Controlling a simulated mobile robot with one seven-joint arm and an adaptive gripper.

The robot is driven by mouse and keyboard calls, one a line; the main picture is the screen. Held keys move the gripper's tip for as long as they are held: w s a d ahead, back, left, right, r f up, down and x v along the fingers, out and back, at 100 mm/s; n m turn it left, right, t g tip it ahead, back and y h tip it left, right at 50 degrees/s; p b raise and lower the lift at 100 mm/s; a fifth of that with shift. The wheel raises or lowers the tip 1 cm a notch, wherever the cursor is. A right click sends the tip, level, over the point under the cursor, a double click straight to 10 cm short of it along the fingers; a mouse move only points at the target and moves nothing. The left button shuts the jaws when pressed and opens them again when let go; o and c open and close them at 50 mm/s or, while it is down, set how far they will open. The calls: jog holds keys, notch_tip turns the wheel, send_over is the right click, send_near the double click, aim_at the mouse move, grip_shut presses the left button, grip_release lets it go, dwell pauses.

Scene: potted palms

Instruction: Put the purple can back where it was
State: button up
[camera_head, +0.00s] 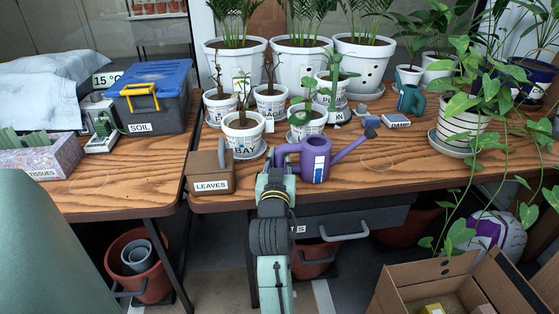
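The purple can (316,158) is a watering can with a pale label on its body. It is at the front of the right wooden table (440,170), with its spout pointing right and its handle on the left. It looks upright; I cannot tell whether its base touches the table. My gripper (278,168) is at the can's left, by the lower part of its handle. The fingertips are hidden behind my wrist, so I cannot tell whether they are closed on the handle. A faint round mark (381,161) shows on the wood right of the can.
A LEAVES box (210,172) stands close left of my gripper. Potted plants, including the BAY pot (244,134), crowd behind the can. A teal can (411,100) and blue box (396,121) lie farther back. A striped pot (461,124) stands right; the front-right tabletop is mostly clear.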

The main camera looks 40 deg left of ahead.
jog(key=o, duration=0.4)
jog(key=shift+r, duration=0.2)
jog(key=shift+p+v, duration=2.5)
jog(key=shift+v, duration=3.5)
